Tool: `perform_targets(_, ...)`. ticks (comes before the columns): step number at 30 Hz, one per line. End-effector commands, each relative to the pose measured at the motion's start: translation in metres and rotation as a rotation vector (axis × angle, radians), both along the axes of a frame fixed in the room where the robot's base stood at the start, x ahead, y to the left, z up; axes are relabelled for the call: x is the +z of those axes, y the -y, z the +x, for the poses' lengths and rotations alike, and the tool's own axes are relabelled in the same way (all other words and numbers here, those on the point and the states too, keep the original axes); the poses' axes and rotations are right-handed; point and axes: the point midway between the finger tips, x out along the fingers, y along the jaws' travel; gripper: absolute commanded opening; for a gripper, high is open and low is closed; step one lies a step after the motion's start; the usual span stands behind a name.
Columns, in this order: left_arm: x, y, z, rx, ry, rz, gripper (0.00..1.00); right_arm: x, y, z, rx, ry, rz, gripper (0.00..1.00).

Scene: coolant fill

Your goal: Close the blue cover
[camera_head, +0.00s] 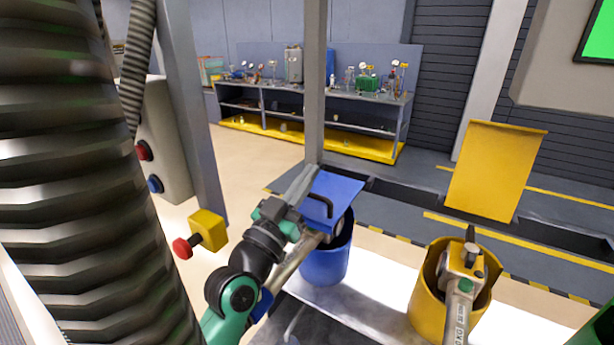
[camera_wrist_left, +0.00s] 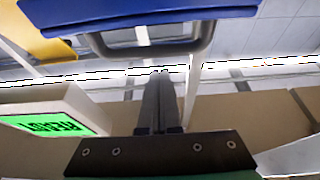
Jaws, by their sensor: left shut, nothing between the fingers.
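The blue cover (camera_head: 338,187) is tilted above the open blue container (camera_head: 325,264), not lying flat on it. A dark loop handle (camera_head: 327,207) is on the cover's face. In the left wrist view the cover's blue edge (camera_wrist_left: 150,13) and the handle (camera_wrist_left: 198,46) cross the top. My left gripper (camera_head: 313,170) is at the cover's left edge in the head view, with its fingers together and empty. In the left wrist view the shut fingertips (camera_wrist_left: 160,72) are just below the handle; I cannot tell whether they touch the cover. My right gripper is not in view.
A yellow container (camera_head: 424,297) with a nozzle (camera_head: 463,262) in it stands to the right, its yellow cover (camera_head: 496,170) raised. A grey post (camera_head: 316,80) rises behind the blue cover. A red button on a yellow box (camera_head: 208,229) is left of my arm.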

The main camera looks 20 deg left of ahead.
Motion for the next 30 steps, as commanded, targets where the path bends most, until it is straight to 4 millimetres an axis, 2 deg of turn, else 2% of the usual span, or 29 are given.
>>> perform_targets(4,0.013,0.000,0.000,-0.001,0.003,0.001,0.00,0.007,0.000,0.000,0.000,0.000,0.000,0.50)
perform_targets(8,0.041,0.000,-0.001,-0.001,0.003,0.001,0.00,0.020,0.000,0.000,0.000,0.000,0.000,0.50)
perform_targets(11,0.064,0.005,-0.020,-0.001,0.004,0.000,0.00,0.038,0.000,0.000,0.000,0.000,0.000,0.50)
perform_targets(16,0.100,0.012,-0.052,-0.001,0.005,-0.001,0.00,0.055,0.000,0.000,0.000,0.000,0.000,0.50)
perform_targets(24,0.122,0.026,-0.112,-0.001,0.002,0.000,0.00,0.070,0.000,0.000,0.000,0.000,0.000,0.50)
perform_targets(30,0.130,0.031,-0.134,0.000,0.000,0.000,0.00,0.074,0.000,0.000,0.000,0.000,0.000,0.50)
